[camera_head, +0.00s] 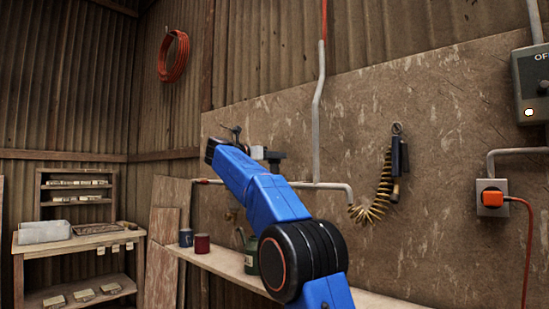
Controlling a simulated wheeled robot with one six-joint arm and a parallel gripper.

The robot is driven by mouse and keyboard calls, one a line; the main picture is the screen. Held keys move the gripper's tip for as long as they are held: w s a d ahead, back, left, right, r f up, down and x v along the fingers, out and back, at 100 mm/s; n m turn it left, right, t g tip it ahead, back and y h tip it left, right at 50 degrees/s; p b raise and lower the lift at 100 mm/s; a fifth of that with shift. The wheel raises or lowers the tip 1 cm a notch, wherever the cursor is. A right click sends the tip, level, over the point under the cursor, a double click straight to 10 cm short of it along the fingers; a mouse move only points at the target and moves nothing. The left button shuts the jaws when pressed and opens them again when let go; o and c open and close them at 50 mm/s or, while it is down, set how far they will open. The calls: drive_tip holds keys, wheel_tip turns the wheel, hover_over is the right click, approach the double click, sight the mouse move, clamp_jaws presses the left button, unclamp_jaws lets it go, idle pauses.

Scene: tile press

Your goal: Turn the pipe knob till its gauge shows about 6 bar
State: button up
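My blue arm reaches from the lower right up and left across the pipe. What seems to be part of my gripper (272,156), grey and dark, shows just behind the arm. Its fingers cannot be made out, so I cannot tell whether it is open or shut, or touching anything. The grey pipe (317,120) comes down the wall, meets a horizontal run (335,187) and passes behind my arm. A reddish pipe end (207,181) shows to the left of the arm. I can make out no knob or gauge dial; my arm covers the middle of the pipe run.
A shelf (225,266) below holds a blue mug (186,237), a red mug (202,243) and a green can (251,255). A coiled brass-coloured hose (372,203) hangs right of the pipe.

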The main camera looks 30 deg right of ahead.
drive_tip(key=shift+o, duration=1.1)
drive_tip(key=v, duration=1.7)
drive_tip(key=shift+a, duration=0.2)
drive_tip(key=shift+r, duration=0.15)
